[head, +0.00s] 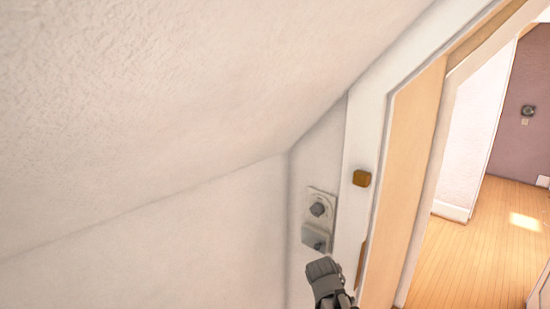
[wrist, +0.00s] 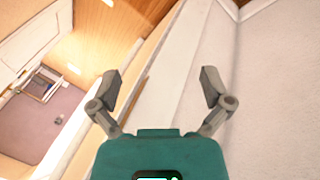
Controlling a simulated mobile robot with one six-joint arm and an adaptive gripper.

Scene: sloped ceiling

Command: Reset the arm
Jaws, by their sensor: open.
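My gripper (wrist: 160,88) is open and empty in the wrist view, its two grey fingers spread wide above the teal body. Nothing sits between the fingers except the view of the white wall and door trim behind. In the head view, a dark grey part of my arm shows at the bottom, right of the middle, close to the wall plates; the fingertips cannot be made out there.
A wall plate with dark knobs (head: 317,209) is on the narrow wall beside the white door frame (head: 365,140). A small brown block (head: 362,178) sits on the frame. The sloped ceiling (head: 150,100) fills the upper left. An open doorway shows wooden floor (head: 480,235) at right.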

